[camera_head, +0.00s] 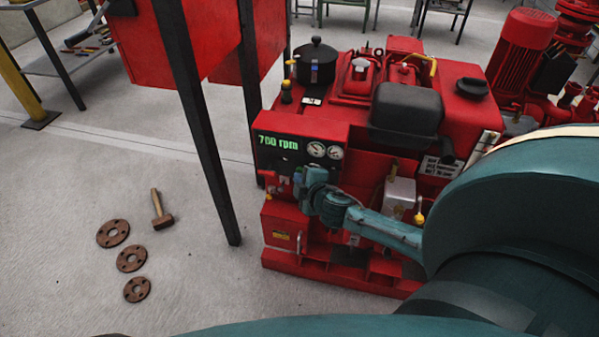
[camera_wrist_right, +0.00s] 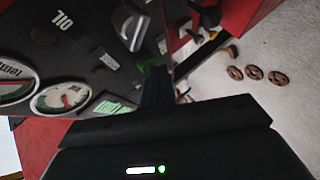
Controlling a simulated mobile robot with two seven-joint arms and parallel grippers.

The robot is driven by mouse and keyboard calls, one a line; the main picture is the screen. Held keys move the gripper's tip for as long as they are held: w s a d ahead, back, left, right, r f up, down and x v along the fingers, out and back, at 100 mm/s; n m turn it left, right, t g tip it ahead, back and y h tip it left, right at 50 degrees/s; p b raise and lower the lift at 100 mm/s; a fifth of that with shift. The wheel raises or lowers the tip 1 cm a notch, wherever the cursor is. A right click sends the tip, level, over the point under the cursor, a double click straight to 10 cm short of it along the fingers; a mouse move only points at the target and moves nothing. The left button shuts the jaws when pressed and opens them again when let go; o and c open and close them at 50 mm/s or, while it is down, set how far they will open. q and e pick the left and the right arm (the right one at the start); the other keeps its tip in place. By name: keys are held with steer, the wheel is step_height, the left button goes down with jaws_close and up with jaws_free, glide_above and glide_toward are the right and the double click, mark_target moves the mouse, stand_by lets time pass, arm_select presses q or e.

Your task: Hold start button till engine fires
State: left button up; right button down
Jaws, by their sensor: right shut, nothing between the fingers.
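The red engine pumpset (camera_head: 330,262) stands on the floor in the head view. Its dark control panel (camera_head: 284,152) shows a lit green rpm readout (camera_head: 278,141), which looks like 760. My right gripper (camera_head: 299,181) is at the panel's lower left. In the wrist view its dark fingers (camera_wrist_right: 157,84) are shut and empty, with their tips at a green button (camera_wrist_right: 150,63) on the panel. They look to be touching it, but the tips partly cover it and I cannot tell how far it is pressed. My left gripper is not in view.
Two round gauges (camera_head: 325,151) sit right of the readout; one also shows in the wrist view (camera_wrist_right: 60,97). A dark post (camera_head: 190,115) stands close left of the pumpset.

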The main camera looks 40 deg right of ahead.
steer(key=shift+s+a, duration=0.45)
steer(key=shift+a, duration=0.05)
steer(key=shift+a, duration=0.1)
steer(key=shift+s+a+p, duration=0.5)
steer(key=shift+s+a, duration=1.15)
steer(key=shift+a, duration=0.2)
